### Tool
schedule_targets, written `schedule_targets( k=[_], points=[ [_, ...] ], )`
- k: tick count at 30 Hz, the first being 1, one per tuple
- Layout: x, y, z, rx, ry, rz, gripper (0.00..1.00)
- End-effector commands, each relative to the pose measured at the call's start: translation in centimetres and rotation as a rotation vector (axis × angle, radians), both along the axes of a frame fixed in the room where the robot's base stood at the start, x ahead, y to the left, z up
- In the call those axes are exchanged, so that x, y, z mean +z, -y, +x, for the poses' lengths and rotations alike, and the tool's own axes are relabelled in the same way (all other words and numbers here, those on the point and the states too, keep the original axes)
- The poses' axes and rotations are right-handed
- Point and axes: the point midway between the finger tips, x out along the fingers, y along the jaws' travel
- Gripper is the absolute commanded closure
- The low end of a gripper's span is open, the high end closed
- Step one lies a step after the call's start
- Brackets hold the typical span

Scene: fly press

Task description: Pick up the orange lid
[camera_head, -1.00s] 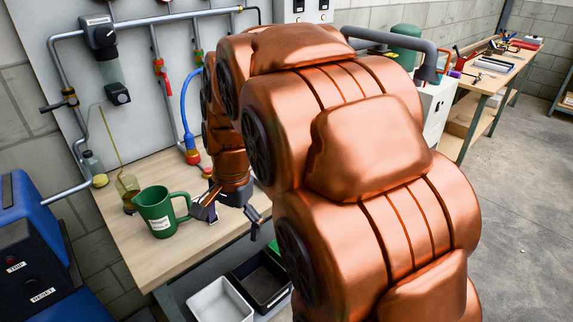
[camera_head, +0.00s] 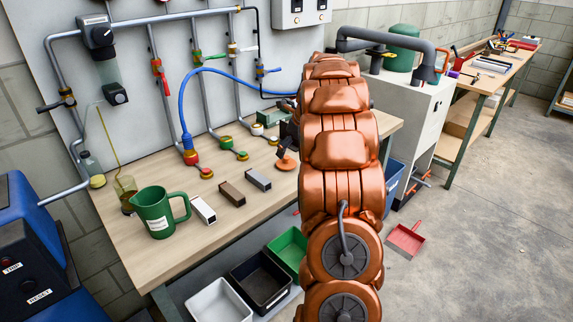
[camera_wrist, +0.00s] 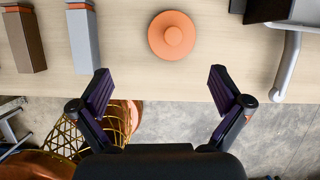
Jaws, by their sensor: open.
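The orange lid (camera_head: 286,163) is a round disc with a raised knob, lying on the wooden bench top (camera_head: 140,237) near its front edge. In the wrist view the lid (camera_wrist: 172,36) lies flat and in full view, just beyond my fingertips and between their lines. My gripper (camera_wrist: 160,88) is open and empty, its two dark fingers spread wide on either side. In the head view my gripper (camera_head: 283,144) is small and partly hidden by my arm, close to the lid.
A grey block (camera_head: 258,180), a brown block (camera_head: 232,194) and a white block (camera_head: 203,211) lie left of the lid. A green jug (camera_head: 158,213) stands further left. A grey bent handle (camera_wrist: 287,60) is to the lid's right in the wrist view. Bins sit below the bench.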

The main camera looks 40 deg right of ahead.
Motion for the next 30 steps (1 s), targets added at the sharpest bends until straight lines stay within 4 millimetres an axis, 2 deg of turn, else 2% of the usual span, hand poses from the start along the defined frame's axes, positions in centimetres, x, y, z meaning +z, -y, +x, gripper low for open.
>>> schedule_targets(
  k=[1,5,17,27,30],
  points=[
    [-0.3,0.8,0.0,-0.03,0.004,0.008,0.0],
    [-0.6,1.6,0.2,-0.067,0.013,0.018,0.0],
    [-3.3,1.6,1.4,-0.069,0.012,0.018,0.0],
    [-6.9,1.8,3.2,-0.068,0.012,0.018,0.0],
    [-7.3,1.7,3.3,-0.067,0.013,0.018,0.0]
  ],
)
